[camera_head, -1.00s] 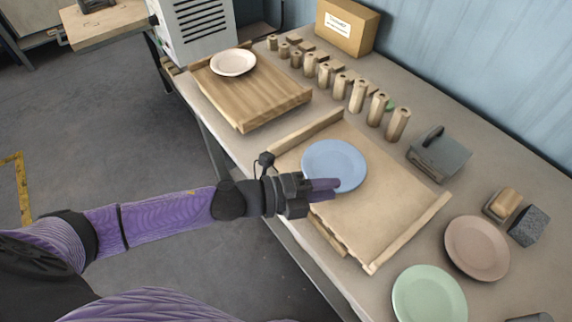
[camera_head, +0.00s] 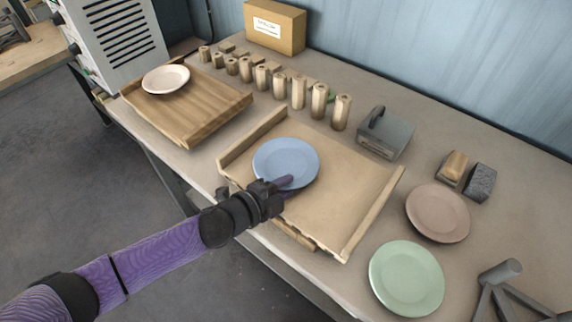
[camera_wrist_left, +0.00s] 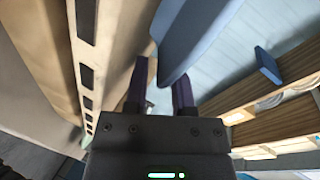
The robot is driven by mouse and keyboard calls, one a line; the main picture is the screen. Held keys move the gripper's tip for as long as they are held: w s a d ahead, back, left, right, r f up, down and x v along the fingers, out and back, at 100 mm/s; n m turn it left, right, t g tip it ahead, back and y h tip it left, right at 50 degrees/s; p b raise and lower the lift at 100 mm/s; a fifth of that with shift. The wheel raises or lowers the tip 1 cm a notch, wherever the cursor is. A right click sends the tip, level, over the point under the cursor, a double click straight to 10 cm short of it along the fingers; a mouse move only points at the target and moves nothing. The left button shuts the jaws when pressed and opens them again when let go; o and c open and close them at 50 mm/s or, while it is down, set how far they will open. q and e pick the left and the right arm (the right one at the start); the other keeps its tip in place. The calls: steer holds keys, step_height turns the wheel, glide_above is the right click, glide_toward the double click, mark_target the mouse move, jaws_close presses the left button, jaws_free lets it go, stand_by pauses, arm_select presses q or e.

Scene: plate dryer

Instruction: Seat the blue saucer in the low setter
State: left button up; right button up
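The blue saucer (camera_head: 286,158) is over the left part of a tan board with raised side rails (camera_head: 350,235). Whether it rests there or hangs just above I cannot tell. My left gripper (camera_head: 287,184) is at its near rim, one purple finger showing over the rim. In the left wrist view the fingers (camera_wrist_left: 159,90) stand apart with a gap between them. The saucer's edge (camera_wrist_left: 190,35) comes down close to the right finger; firm contact on both sides does not show. I cannot tell which piece is the low setter. My right gripper is not in view.
A wooden board (camera_head: 190,115) with a white saucer (camera_head: 166,79) is at left. Several wooden posts (camera_head: 298,92) stand behind. A grey handled block (camera_head: 385,133), pinkish plate (camera_head: 438,213), green plate (camera_head: 406,278) and grey pronged object (camera_head: 500,275) are at right.

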arm_select(q)
jaws_close()
stand_by(1.3)
